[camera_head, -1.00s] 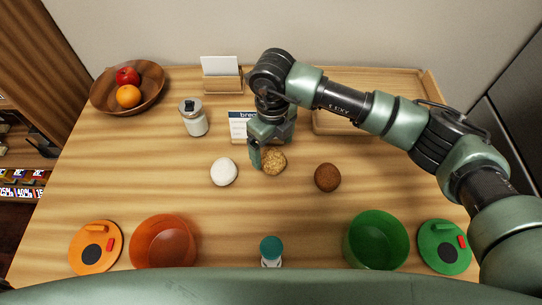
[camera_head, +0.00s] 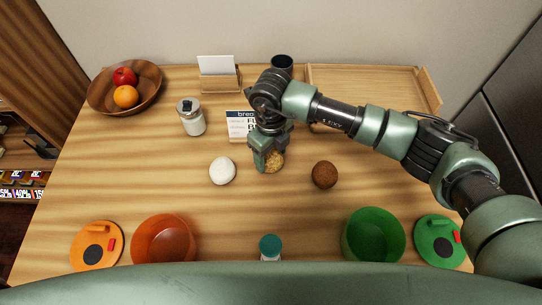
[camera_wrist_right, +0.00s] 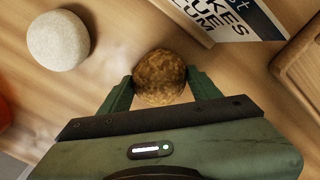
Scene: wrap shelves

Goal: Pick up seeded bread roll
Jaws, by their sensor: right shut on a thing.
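The seeded bread roll (camera_head: 274,163) is golden-brown and speckled, in the middle of the wooden table. My right gripper (camera_head: 268,160) is shut on it, partly hiding it in the head view. In the right wrist view the roll (camera_wrist_right: 160,76) sits between the two green fingers of the right gripper (camera_wrist_right: 160,90). I cannot tell whether the roll is clear of the table. My left gripper is not in view.
A white roll (camera_head: 222,171) lies to the left and a dark brown roll (camera_head: 324,175) to the right. A bread sign (camera_head: 238,125), glass jar (camera_head: 191,117) and wooden tray (camera_head: 365,85) stand behind. Orange (camera_head: 163,240) and green (camera_head: 373,236) bowls are in front.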

